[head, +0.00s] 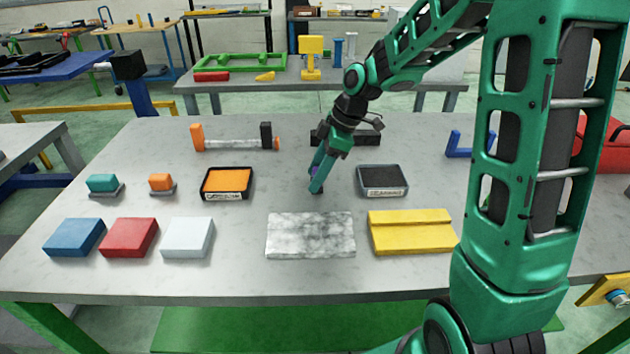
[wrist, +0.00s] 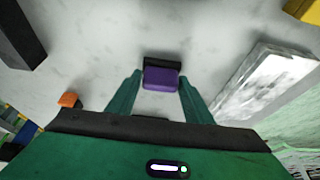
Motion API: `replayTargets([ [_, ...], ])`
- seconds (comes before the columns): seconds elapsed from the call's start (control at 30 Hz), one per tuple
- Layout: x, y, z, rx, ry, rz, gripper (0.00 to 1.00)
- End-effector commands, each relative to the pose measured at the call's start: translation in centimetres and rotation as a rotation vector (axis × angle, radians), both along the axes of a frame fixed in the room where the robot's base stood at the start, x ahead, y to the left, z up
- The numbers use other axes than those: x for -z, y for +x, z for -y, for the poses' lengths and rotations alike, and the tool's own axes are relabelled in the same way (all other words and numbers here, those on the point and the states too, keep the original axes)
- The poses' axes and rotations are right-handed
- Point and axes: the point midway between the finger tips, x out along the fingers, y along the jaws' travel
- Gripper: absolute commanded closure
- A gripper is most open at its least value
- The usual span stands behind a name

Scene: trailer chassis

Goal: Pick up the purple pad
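The purple pad (wrist: 161,78) is a small rounded block on a dark base, standing on the grey table. In the wrist view it sits between the two green fingers of my gripper (wrist: 160,84), with a small gap on each side. My gripper is open and points down at the table. In the head view my gripper (head: 316,185) is over the middle of the table, and its fingers hide most of the purple pad (head: 312,172).
A dark tray (head: 382,195) is to the right. In front are a marble slab (head: 310,236) and a yellow block (head: 411,235). A black object (head: 350,137) lies behind.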

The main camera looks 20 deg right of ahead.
Motion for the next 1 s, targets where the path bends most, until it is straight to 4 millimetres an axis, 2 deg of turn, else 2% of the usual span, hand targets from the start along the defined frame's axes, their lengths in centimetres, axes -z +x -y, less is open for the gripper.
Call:
replayTargets([
  [0.07, 0.0, 0.0, 0.0, 0.000, 0.000, 0.001, 0.80],
  [0.1, 0.0, 0.0, 0.0, 0.000, 0.000, 0.001, 0.84],
  [0.43, -0.6, 0.1, 0.0, 0.000, 0.000, 0.002, 0.84],
  [0.57, -1.9, 0.1, 0.0, 0.000, -0.001, 0.003, 0.84],
  [0.7, -4.1, 0.1, 0.0, 0.000, -0.001, 0.005, 0.84],
  [1.0, -7.9, -3.2, -5.4, -0.006, 0.000, 0.005, 0.84],
])
